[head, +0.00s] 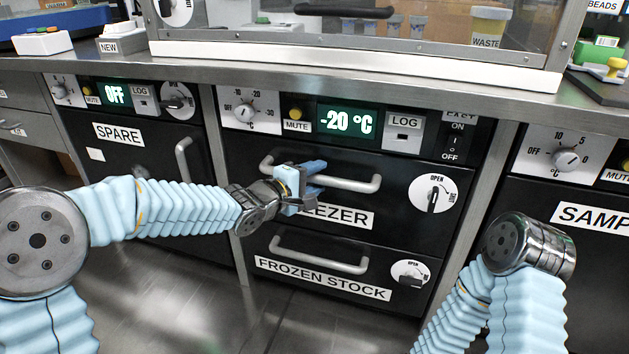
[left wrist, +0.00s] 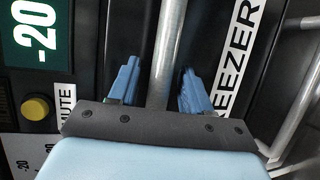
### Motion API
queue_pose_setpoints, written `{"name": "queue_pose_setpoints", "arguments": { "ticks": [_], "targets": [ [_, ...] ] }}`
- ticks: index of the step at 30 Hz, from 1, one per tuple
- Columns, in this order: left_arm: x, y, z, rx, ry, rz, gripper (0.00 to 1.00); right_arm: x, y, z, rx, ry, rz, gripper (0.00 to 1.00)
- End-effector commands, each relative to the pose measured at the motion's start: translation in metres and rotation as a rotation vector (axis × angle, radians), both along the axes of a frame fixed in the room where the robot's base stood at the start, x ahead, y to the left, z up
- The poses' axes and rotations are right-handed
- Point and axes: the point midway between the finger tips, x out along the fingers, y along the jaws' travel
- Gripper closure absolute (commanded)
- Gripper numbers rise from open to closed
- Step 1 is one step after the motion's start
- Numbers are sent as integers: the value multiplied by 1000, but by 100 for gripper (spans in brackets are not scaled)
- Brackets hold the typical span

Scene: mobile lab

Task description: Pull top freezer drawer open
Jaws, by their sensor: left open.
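The top freezer drawer (head: 400,222) is a black front labelled FREEZER, under a panel reading -20 °C. It looks closed, flush with its cabinet. Its grey bar handle (head: 352,185) runs across the upper part. My left gripper (head: 314,180) is at the handle's middle, covering part of it and of the label. In the left wrist view the handle (left wrist: 168,50) runs between the two blue fingers of the left gripper (left wrist: 160,80), which are apart with gaps on both sides. An OPEN/SHUT knob (head: 433,196) sits right of the handle. My right gripper is out of view.
A lower drawer with a FROZEN STOCK label (head: 322,278) has its own handle (head: 318,258) and knob (head: 410,273). The SPARE unit (head: 118,133) is at left, the SAMP-labelled unit (head: 590,216) at right. A steel counter edge (head: 330,68) overhangs above. Open floor (head: 200,310) lies in front.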

Motion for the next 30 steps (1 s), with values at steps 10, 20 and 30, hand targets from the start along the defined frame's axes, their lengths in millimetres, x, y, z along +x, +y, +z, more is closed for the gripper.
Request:
{"name": "queue_pose_setpoints", "arguments": {
  "ticks": [10, 20, 30],
  "targets": [
    [0, 0, 0, -1, 1, 1, 68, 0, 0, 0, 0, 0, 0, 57],
    [0, 0, 0, 0, 1, 1, 100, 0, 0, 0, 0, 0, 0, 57],
    [-3, 2, 0, 1, 2, 1, 100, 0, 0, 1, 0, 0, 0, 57]
  ]
}}
